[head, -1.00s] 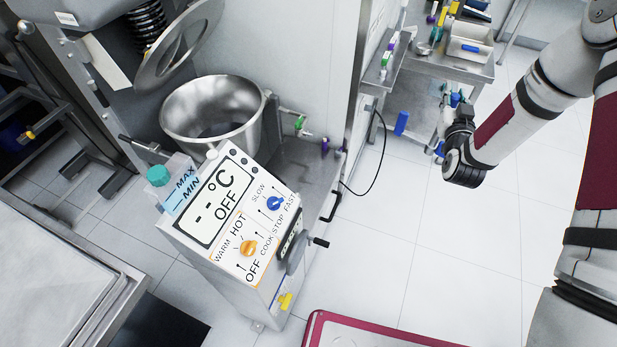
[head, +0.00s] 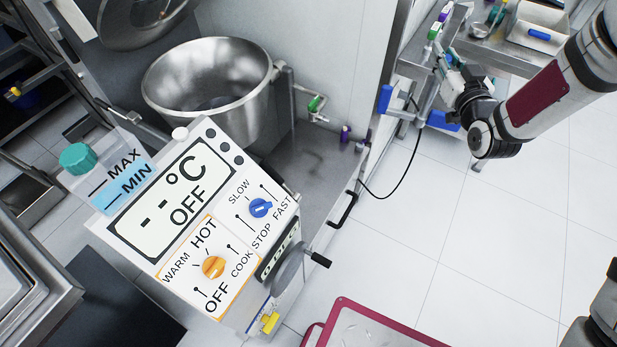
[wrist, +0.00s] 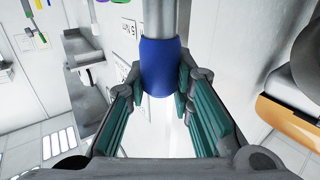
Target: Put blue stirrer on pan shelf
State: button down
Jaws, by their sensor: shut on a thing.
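The blue stirrer, grey with blue ends (head: 385,99), hangs from my gripper (head: 452,80) in the head view, beside the edge of the wall panel and above the floor. In the wrist view its blue collar (wrist: 161,68) and grey shaft lie between the teal-padded fingers of my gripper (wrist: 160,88), which is shut on it. A steel wall shelf (head: 412,62) is just behind and left of the gripper in the head view; a ledge also shows in the wrist view (wrist: 85,62). I cannot tell for certain which shelf is the pan shelf.
A black cable (head: 405,165) hangs below the stirrer. The floor (head: 480,240) at right is open.

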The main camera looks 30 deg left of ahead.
jog(key=s+a+f+n+g+y+b, duration=0.3)
jog(key=a+f+n+g+y+b, duration=0.15)
jog(key=a+f+b, duration=0.5)
jog(key=s+a+f+n+g+y+b, duration=0.35)
jog(key=a+f+g+b, duration=0.2)
jog(key=a+b, duration=0.7)
jog(key=s+a+f+n+g+y+b, duration=0.1)
jog(key=s+a+f+n+g+b, duration=0.25)
jog(key=s+f+b, duration=0.4)
notch_tip(320, 180, down, 9)
jog(key=b, duration=0.4)
jog(key=shift+w+a+g+b, duration=0.3)
jog(key=shift+a+g+b, duration=0.05)
jog(key=shift+a+g, duration=0.1)
jog(key=shift+f, duration=0.1)
jog(key=c, duration=1.5)
grip_release()
jog(key=shift+m, duration=0.25)
jog(key=shift+o, duration=0.5)
